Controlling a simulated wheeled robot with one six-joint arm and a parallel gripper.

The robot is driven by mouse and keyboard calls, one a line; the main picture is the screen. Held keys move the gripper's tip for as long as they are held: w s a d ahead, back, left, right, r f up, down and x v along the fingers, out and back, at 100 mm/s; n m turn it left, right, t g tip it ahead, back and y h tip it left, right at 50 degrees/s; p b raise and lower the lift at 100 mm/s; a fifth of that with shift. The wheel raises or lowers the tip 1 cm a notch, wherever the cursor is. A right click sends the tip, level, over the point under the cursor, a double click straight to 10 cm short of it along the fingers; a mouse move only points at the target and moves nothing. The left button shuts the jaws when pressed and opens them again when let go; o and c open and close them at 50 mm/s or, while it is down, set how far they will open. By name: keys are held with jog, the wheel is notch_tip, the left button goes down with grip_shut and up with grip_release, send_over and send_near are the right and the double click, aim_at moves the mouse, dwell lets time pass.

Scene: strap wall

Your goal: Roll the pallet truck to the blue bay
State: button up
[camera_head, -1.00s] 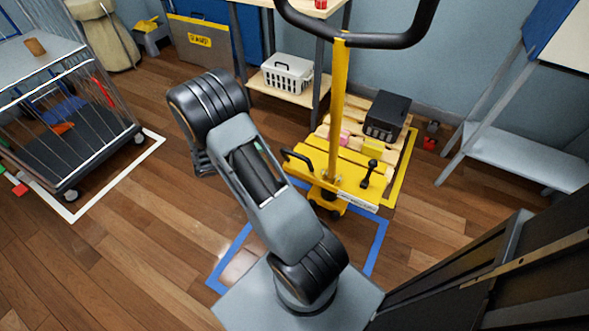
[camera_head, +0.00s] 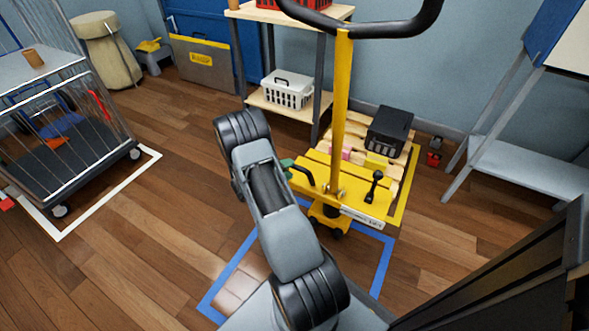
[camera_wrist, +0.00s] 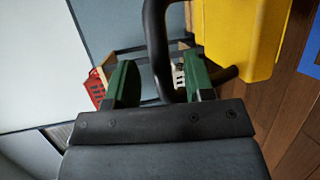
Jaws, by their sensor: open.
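The yellow pallet truck (camera_head: 341,120) stands upright with a tall post, a black loop handle on top and a low deck. A small black side grip (camera_head: 302,173) sticks out at its left. The blue bay (camera_head: 379,268) is a blue tape outline on the floor in front of the truck, partly hidden by my arm. My gripper shows little in the head view, its green finger (camera_head: 287,164) at the side grip. In the wrist view my gripper (camera_wrist: 158,82) is open, with a black bar (camera_wrist: 157,40) passing between its green fingers. Contact cannot be told.
A wooden pallet carries a black box (camera_head: 389,130) behind the truck, inside a yellow outline (camera_head: 408,190). A caged cart (camera_head: 70,150) stands left in a white outline. A shelf (camera_head: 296,110) stands behind, an easel-like stand (camera_head: 515,165) at right.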

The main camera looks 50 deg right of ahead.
jog(key=shift+x, duration=1.6)
grip_shut()
